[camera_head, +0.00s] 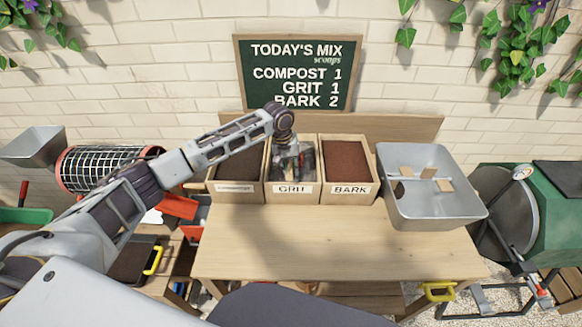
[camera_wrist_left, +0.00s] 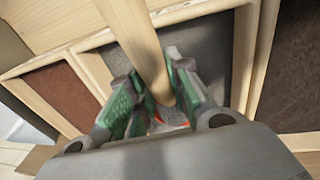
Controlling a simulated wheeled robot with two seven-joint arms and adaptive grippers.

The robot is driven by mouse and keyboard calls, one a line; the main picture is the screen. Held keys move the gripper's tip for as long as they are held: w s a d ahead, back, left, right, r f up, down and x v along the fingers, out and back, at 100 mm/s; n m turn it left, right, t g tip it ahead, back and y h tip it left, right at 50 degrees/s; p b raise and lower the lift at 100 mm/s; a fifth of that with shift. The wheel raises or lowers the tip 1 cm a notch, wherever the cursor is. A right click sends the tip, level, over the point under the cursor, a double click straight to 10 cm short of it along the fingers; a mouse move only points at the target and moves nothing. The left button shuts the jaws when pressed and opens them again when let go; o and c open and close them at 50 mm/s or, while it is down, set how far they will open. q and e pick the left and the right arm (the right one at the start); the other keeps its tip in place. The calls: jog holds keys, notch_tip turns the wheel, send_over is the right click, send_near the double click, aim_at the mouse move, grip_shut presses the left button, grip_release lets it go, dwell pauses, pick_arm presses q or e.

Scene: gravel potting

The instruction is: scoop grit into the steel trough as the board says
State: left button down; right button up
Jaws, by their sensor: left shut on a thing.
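The chalkboard (camera_head: 297,75) reads compost 1, grit 1, bark 2 under "Today's mix, scoops". My left gripper (camera_head: 290,164) is over the bin labelled GRIT (camera_head: 292,189), its fingers low in the bin mouth. In the left wrist view my left gripper (camera_wrist_left: 152,105) is shut on a round wooden handle (camera_wrist_left: 145,50), seemingly a scoop's. The far end of the tool is hidden by the fingers, so I cannot tell its load. Grey grit (camera_wrist_left: 205,60) shows around the handle. The steel trough (camera_head: 434,205) stands at the table's right end, with a few tan flat pieces inside.
The compost bin (camera_head: 236,186) and bark bin (camera_head: 349,190) stand close on either side of the grit bin. The front of the wooden table (camera_head: 310,240) is clear. A wire drum (camera_head: 105,168) is at the left, and a green machine (camera_head: 552,225) at the right.

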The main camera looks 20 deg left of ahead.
aim_at(289, 176)
pick_arm(q)
jog(key=shift+s+r+t+p, duration=0.1)
jog(key=shift+r+t+p, duration=0.35)
jog(key=shift+p, duration=0.25)
jog(key=shift+s+d+r+t+p, duration=0.2)
jog(key=shift+r+t+p, duration=0.25)
jog(key=shift+t+p, duration=0.4)
jog(key=shift+s+d+r+t+y+p, duration=0.1)
jog(key=shift+s+r+t+y+p, duration=0.2)
jog(key=shift+r+p, duration=0.7)
jog(key=shift+s+r+t+y+p, duration=0.1)
jog(key=shift+s+r+t+p, duration=0.25)
jog(key=shift+r+p, duration=0.6)
jog(key=shift+t+p+v, duration=0.25)
jog(key=shift+p+v, duration=0.15)
jog(key=shift+v, duration=0.6)
jog(key=shift+d, duration=0.15)
jog(key=shift+s+f, duration=0.1)
